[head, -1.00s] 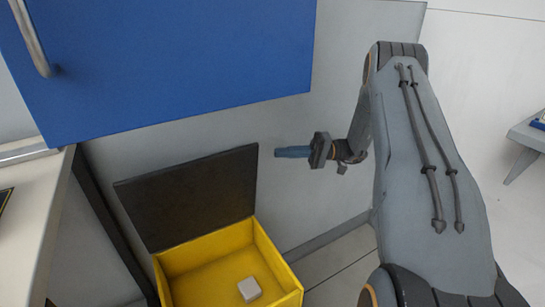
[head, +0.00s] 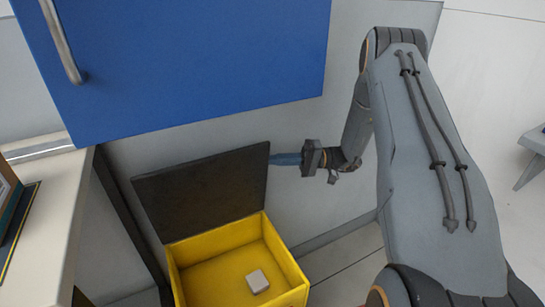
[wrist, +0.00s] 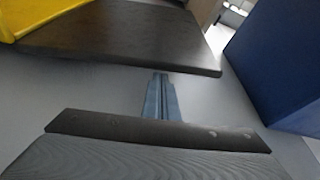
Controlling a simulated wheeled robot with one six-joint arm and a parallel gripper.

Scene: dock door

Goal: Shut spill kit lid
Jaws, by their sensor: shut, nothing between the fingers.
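The spill kit is a yellow box (head: 290,265) at the lower middle of the head view, with its dark lid (head: 205,190) standing open, raised at the back. The lid also shows in the wrist view (wrist: 130,38), with a corner of the yellow box (wrist: 40,15) at upper left. My gripper (head: 285,159) is at the lid's right edge, its blue fingers together and empty. The finger ends are partly hidden by or meet the lid's upper right corner in the head view; I cannot tell if they touch. The fingers (wrist: 160,98) point toward the lid edge in the wrist view.
A small pale block (head: 257,281) lies inside the box. A blue cabinet (head: 190,60) with a metal handle hangs above the lid. A pale counter (head: 45,225) stands at left. The grey wall is close behind the lid. Floor is free at right.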

